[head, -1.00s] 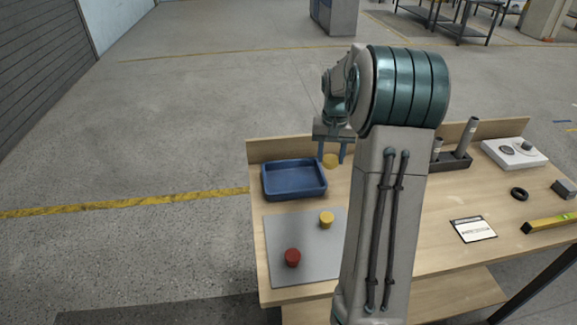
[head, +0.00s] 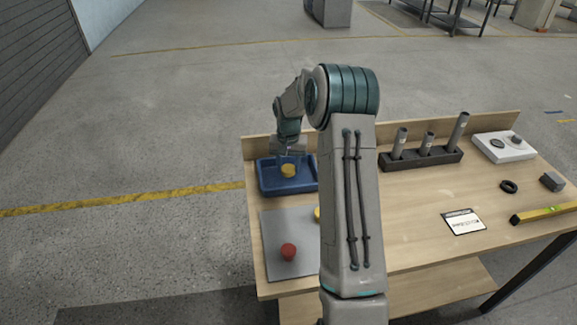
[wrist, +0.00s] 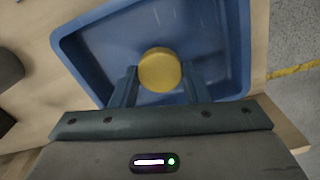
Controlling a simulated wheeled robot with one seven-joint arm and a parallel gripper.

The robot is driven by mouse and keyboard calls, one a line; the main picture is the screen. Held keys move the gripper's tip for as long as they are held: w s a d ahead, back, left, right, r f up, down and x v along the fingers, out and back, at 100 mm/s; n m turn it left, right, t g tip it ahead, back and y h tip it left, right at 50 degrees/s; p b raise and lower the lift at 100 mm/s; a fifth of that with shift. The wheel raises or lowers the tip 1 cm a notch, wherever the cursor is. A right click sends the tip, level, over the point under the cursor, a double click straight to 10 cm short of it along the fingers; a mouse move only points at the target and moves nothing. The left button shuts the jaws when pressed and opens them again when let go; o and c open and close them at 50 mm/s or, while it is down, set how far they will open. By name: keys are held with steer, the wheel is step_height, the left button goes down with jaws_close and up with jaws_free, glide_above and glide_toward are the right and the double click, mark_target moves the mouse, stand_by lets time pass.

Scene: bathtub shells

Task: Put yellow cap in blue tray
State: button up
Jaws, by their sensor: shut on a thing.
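A yellow cap (head: 289,171) is held between the fingers of my gripper (head: 290,160), which is shut on it. In the head view the cap shows against the inside of the blue tray (head: 264,186), at the back left of the table. The wrist view shows the cap (wrist: 160,70) at the fingertips of my gripper (wrist: 160,78), with the blue tray (wrist: 243,45) around and beneath it. I cannot tell whether the cap touches the tray floor. A second yellow cap (head: 317,214) on the grey mat is mostly hidden by my arm.
A red cap (head: 288,251) sits on the grey mat (head: 275,225) in front of the tray. To the right are a dark holder with tubes (head: 425,160), a white box (head: 505,148), a black ring (head: 508,186), a label card (head: 463,222) and a yellow level (head: 545,213).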

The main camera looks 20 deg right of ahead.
steer(key=shift+f, duration=0.55)
steer(key=shift+f, duration=0.2)
steer(key=o, duration=1)
steer(key=shift+r, duration=0.1)
steer(key=shift+c, duration=0.2)
steer(key=shift+r, duration=0.1)
